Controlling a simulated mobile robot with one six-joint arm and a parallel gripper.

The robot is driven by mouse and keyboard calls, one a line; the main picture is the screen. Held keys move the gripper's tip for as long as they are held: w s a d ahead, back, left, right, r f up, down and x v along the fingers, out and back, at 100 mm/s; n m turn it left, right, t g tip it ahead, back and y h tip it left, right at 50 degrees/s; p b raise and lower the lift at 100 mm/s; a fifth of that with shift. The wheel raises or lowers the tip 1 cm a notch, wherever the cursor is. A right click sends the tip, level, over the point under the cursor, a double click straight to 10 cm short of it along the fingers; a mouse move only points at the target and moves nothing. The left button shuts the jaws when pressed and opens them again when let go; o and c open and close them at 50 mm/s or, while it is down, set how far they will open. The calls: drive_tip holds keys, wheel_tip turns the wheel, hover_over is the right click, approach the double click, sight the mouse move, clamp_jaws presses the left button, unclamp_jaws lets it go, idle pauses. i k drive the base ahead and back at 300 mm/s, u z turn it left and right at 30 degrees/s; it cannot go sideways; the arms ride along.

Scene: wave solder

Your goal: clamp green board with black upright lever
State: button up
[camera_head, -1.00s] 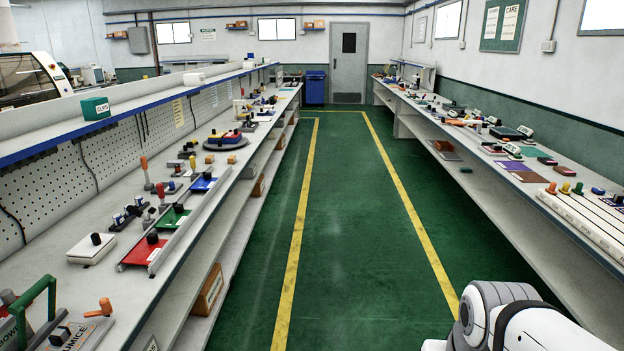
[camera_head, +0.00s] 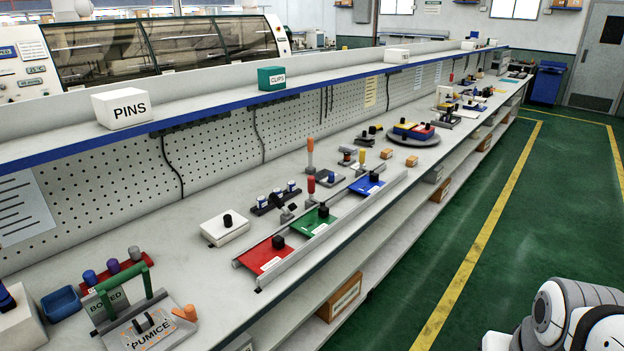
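The green board (camera_head: 308,224) lies in a long metal rail fixture (camera_head: 330,229) on the left bench, between a red board (camera_head: 264,257) and a blue board (camera_head: 366,186). A black upright knob or lever (camera_head: 323,211) stands on the green board's right part; I cannot tell whether it presses on it. Behind the boards are small clamps, one with an upright red handle (camera_head: 311,186) and one with an upright yellow handle (camera_head: 362,156). A small grey clamp (camera_head: 287,214) sits near the green board's left end. My gripper is not in view; only part of my arm shows at bottom right.
A white box with a black knob (camera_head: 225,229) stands left of the rail. A round turntable (camera_head: 416,139) stands farther back. The green floor aisle (camera_head: 500,230) right of the bench is clear.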

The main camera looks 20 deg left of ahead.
sight(273, 196)
drive_tip(key=u, duration=0.65)
drive_tip(key=i, duration=1.8)
drive_tip(key=u, duration=0.55)
